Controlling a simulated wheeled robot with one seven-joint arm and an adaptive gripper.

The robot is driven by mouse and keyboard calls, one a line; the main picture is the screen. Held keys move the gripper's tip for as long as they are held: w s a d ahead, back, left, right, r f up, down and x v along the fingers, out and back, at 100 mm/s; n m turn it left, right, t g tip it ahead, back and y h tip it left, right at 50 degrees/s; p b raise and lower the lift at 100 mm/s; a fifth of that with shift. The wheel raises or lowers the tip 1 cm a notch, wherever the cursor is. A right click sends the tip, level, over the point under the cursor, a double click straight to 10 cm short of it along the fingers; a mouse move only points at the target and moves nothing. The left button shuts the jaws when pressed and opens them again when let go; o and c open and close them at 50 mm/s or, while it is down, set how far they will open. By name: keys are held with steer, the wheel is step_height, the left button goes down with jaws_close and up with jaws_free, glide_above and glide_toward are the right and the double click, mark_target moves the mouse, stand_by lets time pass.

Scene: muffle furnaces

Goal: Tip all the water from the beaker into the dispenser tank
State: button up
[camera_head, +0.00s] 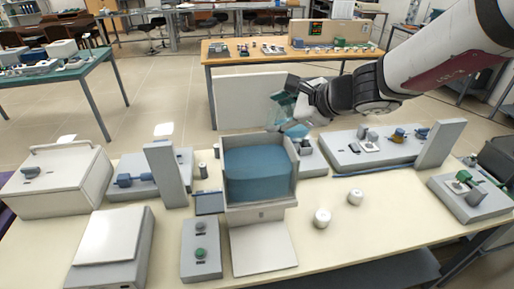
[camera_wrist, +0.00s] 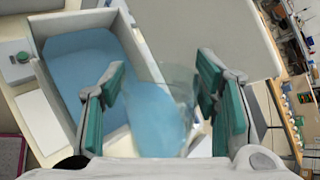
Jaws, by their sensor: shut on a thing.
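The dispenser tank (camera_head: 232,190) is an open grey box on the table with blue water (camera_head: 258,172) inside. In the wrist view the tank (camera_wrist: 143,45) is at upper left, and its water (camera_wrist: 85,70) shows through the open top. My gripper (camera_head: 285,107) is above the tank's back right corner, shut on the clear beaker (camera_head: 278,112). In the wrist view the beaker (camera_wrist: 165,85) sits between the green finger pads of my gripper (camera_wrist: 160,95), tilted, with blue water (camera_wrist: 160,125) visible in it. The beaker's rim is hard to make out.
A grey upright post (camera_head: 165,175) stands left of the tank. Two small white jars (camera_head: 322,218) are on the clear table to its right. A grey tray of parts (camera_head: 375,145) lies behind them. A white box furnace (camera_head: 55,180) is at far left.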

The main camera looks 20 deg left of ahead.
steer(key=shift+s+a+f+n+t+h, duration=0.2)
steer(key=shift+a+f+n+t+h, duration=0.15)
steer(key=shift+h, duration=0.2)
steer(key=shift+s+a+f+n+t+h, duration=0.2)
steer(key=shift+f+n+h, duration=0.15)
steer(key=shift+f+h, duration=0.15)
stand_by(2.1)
steer(key=shift+s+a+f+n+t+h+p, duration=0.3)
steer(key=shift+a+f+n+h+p, duration=0.2)
steer(key=shift+f+h+p, duration=0.35)
stand_by(1.7)
steer(key=shift+s+a+r+n+t+h+p, duration=0.15)
steer(key=shift+h+p, duration=0.15)
steer(key=shift+p, duration=0.35)
steer(key=shift+w+a+n+t+h+p, duration=0.15)
steer(key=shift+h+p, duration=0.15)
steer(key=shift+p, duration=0.3)
stand_by(1.0)
